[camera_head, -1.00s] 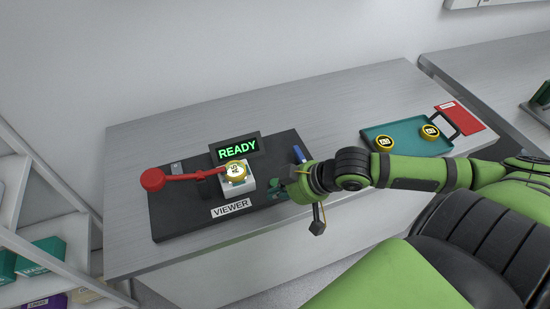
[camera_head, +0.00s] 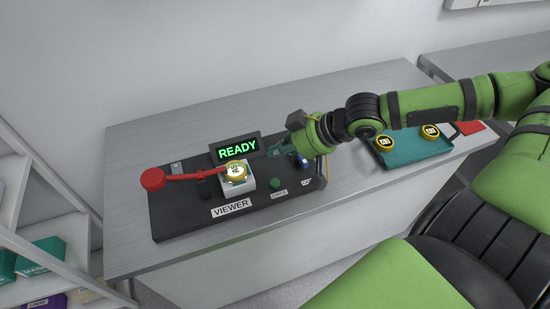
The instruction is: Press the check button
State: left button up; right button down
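The check button looks to be the round green button (camera_head: 275,183) on the black viewer base (camera_head: 208,222), right of the white block; the small label below it is too small to read surely. The display (camera_head: 237,148) above reads READY in green. My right gripper (camera_head: 277,152) is above the base, beside the display and behind the green button, apart from the button. Its fingers are small and dark here, and I cannot tell whether they are open or shut. My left gripper is not in view.
A gold-rimmed disc (camera_head: 236,170) sits on the white block (camera_head: 240,187), with a red-knobbed lever (camera_head: 153,179) reaching to it from the left. A teal tray (camera_head: 408,156) holds two gold discs. A blue part (camera_head: 302,160) stands near my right wrist. Shelves stand at left.

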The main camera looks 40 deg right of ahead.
jog(key=b, duration=0.8)
send_over(278, 183)
notch_tip(278, 183, down, 8)
jog(key=shift+r, duration=0.15)
jog(key=shift+f, duration=0.55)
jog(key=shift+f+b, duration=0.15)
jog(key=shift+b, duration=0.2)
jog(key=shift+f, duration=0.25)
jog(key=shift+f+b, duration=0.45)
jog(key=shift+b, duration=0.1)
dwell(0.5)
jog(key=shift+r, duration=0.1)
jog(key=shift+r+p, duration=0.75)
jog(key=shift+p, duration=0.2)
jog(key=shift+r, duration=0.1)
